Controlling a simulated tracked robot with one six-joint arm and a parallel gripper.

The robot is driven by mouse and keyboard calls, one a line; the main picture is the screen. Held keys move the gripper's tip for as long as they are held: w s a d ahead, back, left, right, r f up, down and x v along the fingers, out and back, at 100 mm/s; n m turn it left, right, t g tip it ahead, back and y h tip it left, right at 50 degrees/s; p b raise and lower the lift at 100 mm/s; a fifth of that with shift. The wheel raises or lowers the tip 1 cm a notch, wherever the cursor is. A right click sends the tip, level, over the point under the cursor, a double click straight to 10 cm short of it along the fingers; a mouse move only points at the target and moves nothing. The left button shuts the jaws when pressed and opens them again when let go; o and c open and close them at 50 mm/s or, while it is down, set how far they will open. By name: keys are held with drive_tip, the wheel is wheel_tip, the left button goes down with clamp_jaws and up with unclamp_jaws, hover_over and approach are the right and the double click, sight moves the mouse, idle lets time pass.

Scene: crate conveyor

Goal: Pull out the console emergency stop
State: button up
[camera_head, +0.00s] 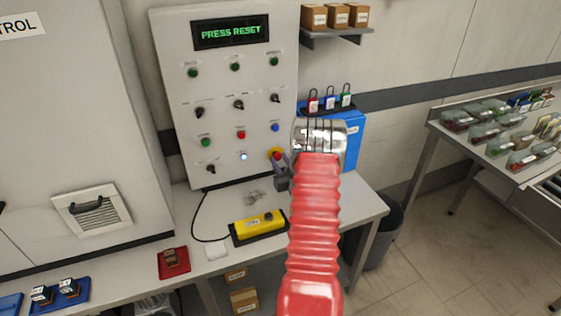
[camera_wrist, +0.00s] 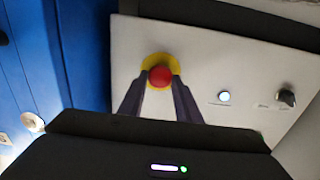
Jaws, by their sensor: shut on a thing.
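The console (camera_head: 235,90) is a grey upright panel whose display (camera_head: 231,31) reads "PRESS RESET" in green. The emergency stop (camera_head: 276,153) is a red mushroom button on a yellow backing, low on the panel's right side. In the wrist view the red button (camera_wrist: 160,76) sits between the fingertips of my gripper (camera_wrist: 160,82), which is shut on it from both sides. In the head view my gripper (camera_head: 280,163) reaches the panel from the right, and its fingers partly cover the button. A lit white-blue button (camera_head: 244,156) is left of it; it also shows in the wrist view (camera_wrist: 224,96).
A yellow box control (camera_head: 258,224) with a black cable lies on the worktop below. A blue box (camera_head: 347,140) with padlocks (camera_head: 330,101) above it is close to the right of the panel. A dark bin (camera_head: 383,238) stands right of the worktop.

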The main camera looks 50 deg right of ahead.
clamp_jaws()
drive_tip(key=shift+s, duration=0.15)
drive_tip(key=shift+s+a, duration=0.25)
drive_tip(key=shift+s, duration=0.2)
drive_tip(key=o, duration=0.8)
unclamp_jaws()
drive_tip(key=shift+a, duration=0.1)
